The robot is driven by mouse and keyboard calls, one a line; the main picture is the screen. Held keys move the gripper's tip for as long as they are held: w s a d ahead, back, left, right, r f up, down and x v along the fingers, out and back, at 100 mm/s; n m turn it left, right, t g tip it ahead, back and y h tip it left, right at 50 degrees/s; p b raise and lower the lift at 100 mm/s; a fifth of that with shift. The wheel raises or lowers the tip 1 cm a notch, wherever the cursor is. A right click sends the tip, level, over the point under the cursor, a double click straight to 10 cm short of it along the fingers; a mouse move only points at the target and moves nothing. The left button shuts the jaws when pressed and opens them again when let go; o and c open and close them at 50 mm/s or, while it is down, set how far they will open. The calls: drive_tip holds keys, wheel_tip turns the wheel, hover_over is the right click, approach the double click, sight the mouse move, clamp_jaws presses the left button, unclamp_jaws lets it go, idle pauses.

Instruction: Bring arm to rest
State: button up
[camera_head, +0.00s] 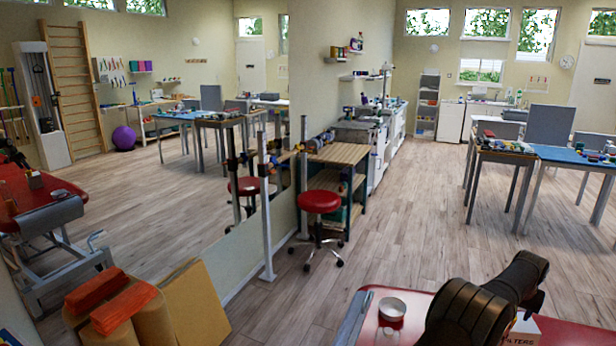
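Two dark, rounded links of my arm (482,302) show at the bottom right, bent over a red-topped surface (565,335). My gripper is not in the picture, so I cannot see its fingers or whether it holds anything. A small round silvery dish (392,308) sits on the red surface, left of the arm and apart from it. A white and red box with partly readable lettering (522,328) stands close behind the arm, which hides part of it.
A red stool (319,202) stands on open wooden floor (400,220) before a wooden shelf unit (340,152). Cluttered tables (575,155) stand at the right. The left side looks like a large mirror (215,240).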

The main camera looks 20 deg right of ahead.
drive_tip(key=v, duration=0.7)
drive_tip(key=x, duration=1.2)
drive_tip(key=shift+f, duration=0.45)
drive_tip(key=r, duration=0.3)
drive_tip(key=s+r, duration=0.1)
drive_tip(key=r, duration=0.1)
drive_tip(key=shift+r, duration=0.25)
drive_tip(key=s+a+r, duration=0.2)
drive_tip(key=s+r, duration=0.5)
drive_tip(key=s, duration=0.4)
drive_tip(key=w+a+f, duration=0.1)
drive_tip(key=w+f, duration=0.4)
drive_tip(key=w, duration=0.4)
drive_tip(key=w+a+f, duration=0.2)
drive_tip(key=w+f, duration=0.4)
drive_tip(key=w, duration=0.3)
drive_tip(key=w+a+f, duration=0.2)
drive_tip(key=w+f, duration=0.3)
drive_tip(key=w, duration=0.4)
drive_tip(key=shift+f, duration=0.35)
